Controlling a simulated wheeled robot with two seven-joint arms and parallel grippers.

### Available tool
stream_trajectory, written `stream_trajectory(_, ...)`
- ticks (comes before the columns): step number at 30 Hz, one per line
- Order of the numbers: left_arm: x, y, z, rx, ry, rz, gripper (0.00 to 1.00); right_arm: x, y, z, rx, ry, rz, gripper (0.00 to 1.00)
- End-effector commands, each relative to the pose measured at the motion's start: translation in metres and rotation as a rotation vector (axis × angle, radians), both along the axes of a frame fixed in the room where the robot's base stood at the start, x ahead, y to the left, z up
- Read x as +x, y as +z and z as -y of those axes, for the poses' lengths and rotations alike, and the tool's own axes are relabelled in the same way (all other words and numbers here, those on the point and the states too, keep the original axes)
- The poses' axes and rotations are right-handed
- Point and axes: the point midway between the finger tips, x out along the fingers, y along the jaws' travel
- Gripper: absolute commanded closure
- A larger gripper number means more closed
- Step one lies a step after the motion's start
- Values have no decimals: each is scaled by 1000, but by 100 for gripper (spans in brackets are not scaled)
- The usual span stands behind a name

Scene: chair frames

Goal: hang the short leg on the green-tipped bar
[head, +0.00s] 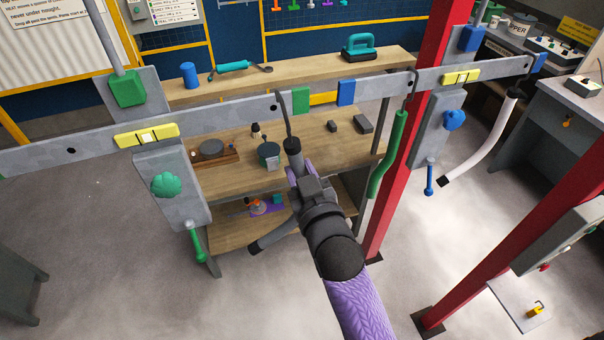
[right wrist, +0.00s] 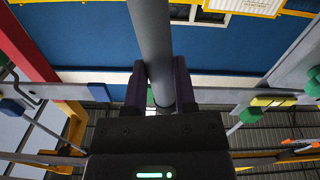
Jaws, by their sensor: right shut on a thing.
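A grey leg with a dark cap (head: 292,145) and a thin wire hook (head: 284,117) is held by my right gripper (head: 303,178), whose purple fingers are shut on it. Its dark lower end (head: 267,243) sticks out to the lower left. In the right wrist view the grey tube (right wrist: 150,40) runs between the two fingers (right wrist: 157,88). The grey bar with the green tip (head: 300,101) comes in from the left. The hook's top overlaps the bar's hole beside the green tip; I cannot tell whether it is through. My left gripper is out of view.
A second bar with blue tips (head: 346,92) carries a green leg (head: 388,153) and a white leg (head: 486,143) on hooks. A red post (head: 408,130) stands right of my arm. A wooden bench (head: 225,180) with small parts lies behind.

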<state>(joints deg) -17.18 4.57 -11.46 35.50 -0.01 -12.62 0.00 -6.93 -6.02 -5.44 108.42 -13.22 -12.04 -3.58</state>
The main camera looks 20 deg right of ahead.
Motion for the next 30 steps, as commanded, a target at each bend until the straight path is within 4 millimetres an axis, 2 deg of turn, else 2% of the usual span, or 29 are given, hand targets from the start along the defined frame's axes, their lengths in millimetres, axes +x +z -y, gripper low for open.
stream_trajectory(15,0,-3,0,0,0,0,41,15,1,0,1,0,1,100)
stream_trajectory(30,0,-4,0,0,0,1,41,16,1,0,0,0,1,100)
